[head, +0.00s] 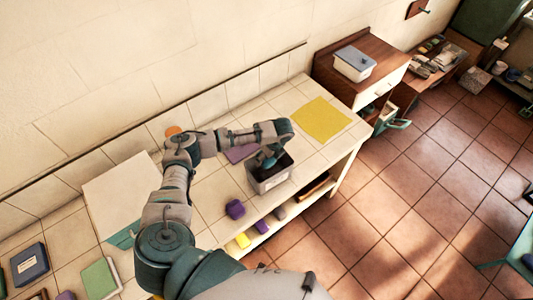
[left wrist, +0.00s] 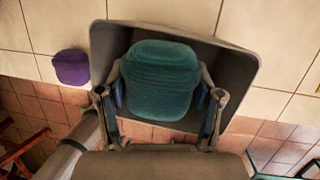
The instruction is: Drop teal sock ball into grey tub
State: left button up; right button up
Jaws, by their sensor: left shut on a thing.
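The grey tub (head: 273,183) stands on the tiled counter and has a pale label on its front. My left gripper (head: 268,160) reaches down over the tub's opening. In the left wrist view my left gripper (left wrist: 160,95) is shut on the teal sock ball (left wrist: 161,80), with a finger on each side of it. The ball shows against the inside of the grey tub (left wrist: 104,52), within its rim outline. In the head view the ball is hard to tell from the gripper. My right gripper is not in view.
A purple ball (head: 235,209) lies on the counter left of the tub; it also shows in the left wrist view (left wrist: 71,67). A yellow cloth (head: 320,119) lies flat to the right. A purple cloth (head: 240,152) lies behind my arm. A lidded box (head: 354,64) stands on the brown cabinet.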

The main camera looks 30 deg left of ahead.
pick_arm(q)
jog(key=shift+a+f, duration=0.2)
jog(key=shift+f, duration=0.15)
jog(key=o, duration=1.2)
jog(key=shift+d, duration=0.1)
jog(key=shift+r, duration=0.1)
jog(key=v, duration=1.1)
jog(key=shift+d+r, duration=0.2)
jog(key=shift+r, duration=0.15)
jog(key=shift+f, duration=0.1)
